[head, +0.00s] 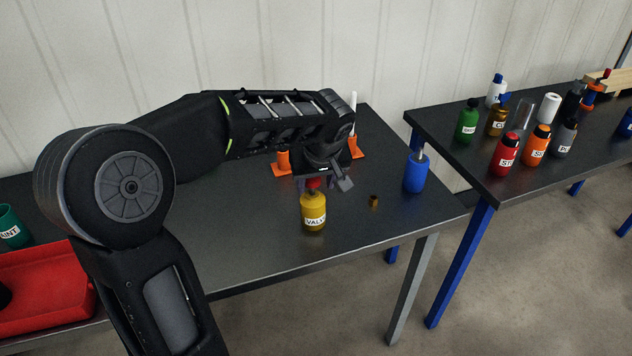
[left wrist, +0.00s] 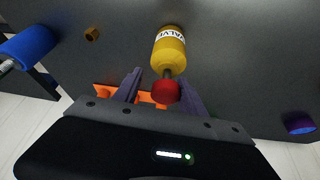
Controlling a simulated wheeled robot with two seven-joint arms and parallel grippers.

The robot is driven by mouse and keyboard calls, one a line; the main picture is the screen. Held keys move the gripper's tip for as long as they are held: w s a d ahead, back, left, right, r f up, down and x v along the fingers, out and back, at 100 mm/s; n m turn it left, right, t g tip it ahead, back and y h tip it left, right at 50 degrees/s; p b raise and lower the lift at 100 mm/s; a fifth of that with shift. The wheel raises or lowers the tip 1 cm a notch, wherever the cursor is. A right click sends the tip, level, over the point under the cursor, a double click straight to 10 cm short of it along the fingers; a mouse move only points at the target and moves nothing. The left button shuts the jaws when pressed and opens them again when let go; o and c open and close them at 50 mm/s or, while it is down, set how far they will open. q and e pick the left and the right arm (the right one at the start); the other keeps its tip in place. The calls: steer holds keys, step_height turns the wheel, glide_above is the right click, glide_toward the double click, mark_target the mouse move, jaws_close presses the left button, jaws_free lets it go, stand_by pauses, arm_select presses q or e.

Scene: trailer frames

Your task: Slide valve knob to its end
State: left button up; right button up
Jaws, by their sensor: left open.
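The yellow valve (head: 313,213), a bottle shape with a white label, stands upright on the dark table. Its red knob (head: 313,183) sits on top, partly covered by my left gripper (head: 323,183) in the head view. In the left wrist view the yellow body (left wrist: 168,52) points away and the red knob (left wrist: 166,92) shows between the two spread fingers of my left gripper (left wrist: 161,74). The gripper is open, with visible gaps beside the knob; I cannot tell whether either finger touches it. My right gripper is not in view.
A blue bottle (head: 415,172) and a small brass piece (head: 374,201) stand right of the valve. Orange pieces (head: 283,163) are behind it. A red bin (head: 45,303) lies at left. A second table (head: 445,128) holds several labelled bottles. The table front is clear.

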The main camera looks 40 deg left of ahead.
mark_target(316, 179)
arm_select(q)
steer(key=shift+s+f+g, duration=0.15)
steer(key=shift+s+f, duration=0.2)
steer(key=shift+f, duration=0.2)
steer(key=shift+s+f+g, duration=0.15)
steer(key=shift+s+f, duration=0.15)
steer(key=shift+f, duration=0.25)
steer(key=shift+r, duration=0.5)
steer(key=v, duration=0.5)
steer(key=w+v, duration=0.1)
steer(key=v, duration=0.2)
steer(key=shift+r+b, duration=0.2)
steer(key=shift+b, duration=0.2)
steer(key=shift+r, duration=0.25)
